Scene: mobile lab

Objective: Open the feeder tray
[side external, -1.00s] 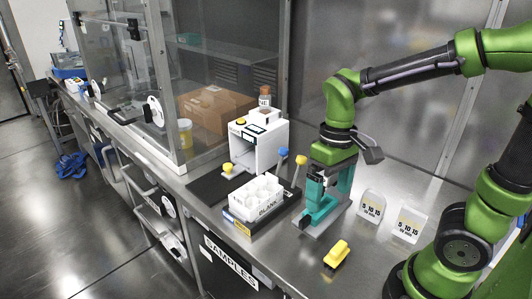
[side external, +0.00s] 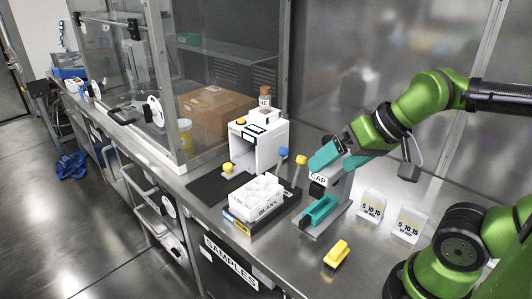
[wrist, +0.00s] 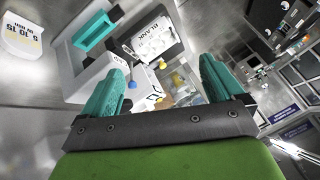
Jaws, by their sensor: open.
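A grey stand (side external: 337,190) with a CAP label holds a teal tray-like part (side external: 319,210) low on its base; I take this as the feeder tray. I cannot tell how far it is pulled out. In the wrist view the teal part (wrist: 96,31) shows at upper left, in the grey stand (wrist: 75,58). My gripper (side external: 336,158) is above the teal part, tilted and pointing left, with its teal fingers apart. The wrist view shows my gripper (wrist: 165,78) open, with nothing held between the fingers.
A white rack (side external: 258,197) marked BLANK stands left of the stand. Behind it is a white machine (side external: 262,145) with yellow knobs. Two clear labelled holders (side external: 408,225) and a yellow block (side external: 337,253) sit to the right and front. Bench around the block is clear.

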